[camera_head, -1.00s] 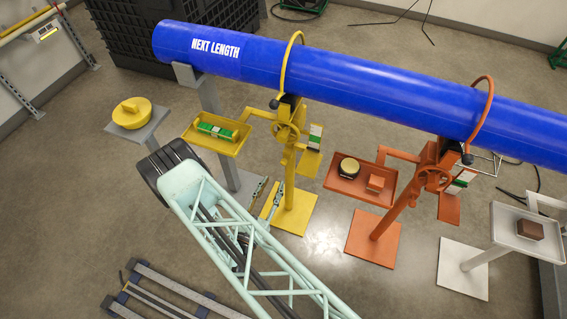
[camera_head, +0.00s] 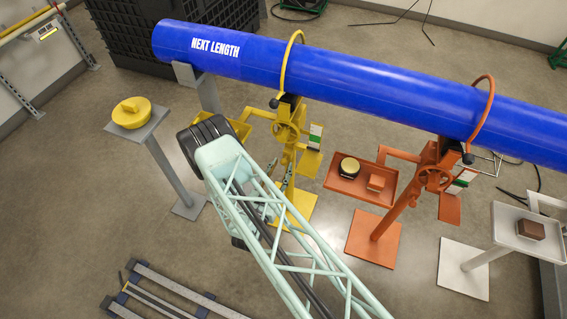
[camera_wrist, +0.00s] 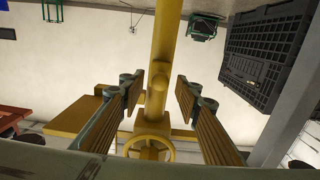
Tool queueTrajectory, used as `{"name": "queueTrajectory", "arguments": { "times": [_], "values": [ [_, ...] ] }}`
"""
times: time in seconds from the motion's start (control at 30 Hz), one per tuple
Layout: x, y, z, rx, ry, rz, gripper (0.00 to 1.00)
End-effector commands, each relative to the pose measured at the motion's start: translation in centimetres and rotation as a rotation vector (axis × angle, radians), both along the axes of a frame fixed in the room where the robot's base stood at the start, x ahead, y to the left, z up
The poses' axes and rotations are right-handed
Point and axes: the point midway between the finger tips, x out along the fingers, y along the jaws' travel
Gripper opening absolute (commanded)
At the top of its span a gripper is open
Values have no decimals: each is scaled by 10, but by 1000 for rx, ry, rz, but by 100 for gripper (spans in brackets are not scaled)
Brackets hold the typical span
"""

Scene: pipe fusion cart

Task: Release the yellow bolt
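In the wrist view my gripper (camera_wrist: 157,105) is open, with one finger on each side of a yellow post. A short yellow rounded piece (camera_wrist: 156,84) stands out between the fingers, with no clear contact; I cannot tell whether it is the bolt. A yellow handwheel (camera_wrist: 150,148) is just below the fingertips. In the head view the yellow stand (camera_head: 298,165) carries a handwheel (camera_head: 287,131) and a yellow ring (camera_head: 285,68) around the blue pipe (camera_head: 350,88).
My arm partly covers the yellow tray (camera_head: 243,128). A black crate (camera_wrist: 262,50) shows in the wrist view.

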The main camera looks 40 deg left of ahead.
Motion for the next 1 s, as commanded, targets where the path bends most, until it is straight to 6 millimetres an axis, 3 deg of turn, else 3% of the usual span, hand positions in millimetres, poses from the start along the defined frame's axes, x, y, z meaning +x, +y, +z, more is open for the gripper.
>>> {"name": "queueTrajectory", "arguments": {
  "times": [0.3,0.73,1.0],
  "values": [
    [23,5,0,0,0,-1,30],
    [26,6,0,0,0,0,30],
    [26,6,0,-1,0,0,6]
  ]
}}
